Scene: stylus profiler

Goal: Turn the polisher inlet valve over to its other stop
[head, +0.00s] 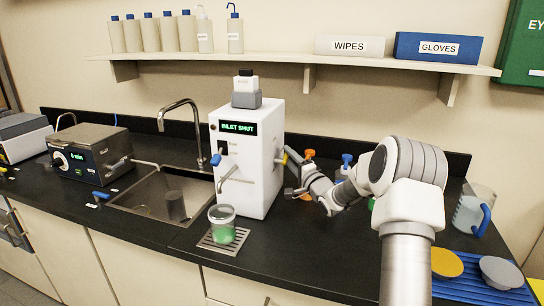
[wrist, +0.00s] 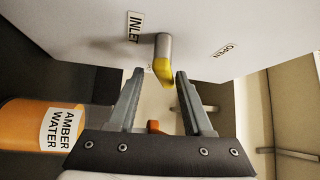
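The polisher (head: 262,160) is a white box on the black bench, and its display (head: 237,128) reads "INLET SHUT". The inlet valve lever on its right side is a grey stub with a yellow end (head: 284,159). In the wrist view the lever (wrist: 163,48) sticks out of the white panel between an "INLET" label (wrist: 133,27) and an "OPEN" label (wrist: 224,50). My gripper (wrist: 160,73) is open, with the yellow end between or just ahead of its fingertips. A gap shows on each side, and I see no grip on it.
An orange bottle labelled "AMBER WATER" (wrist: 45,125) stands left of my gripper in the wrist view. A blue-capped bottle (head: 347,159) stands behind my arm. A beaker of green liquid (head: 222,226) stands on a drip grate before the polisher. A sink (head: 150,200) lies left.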

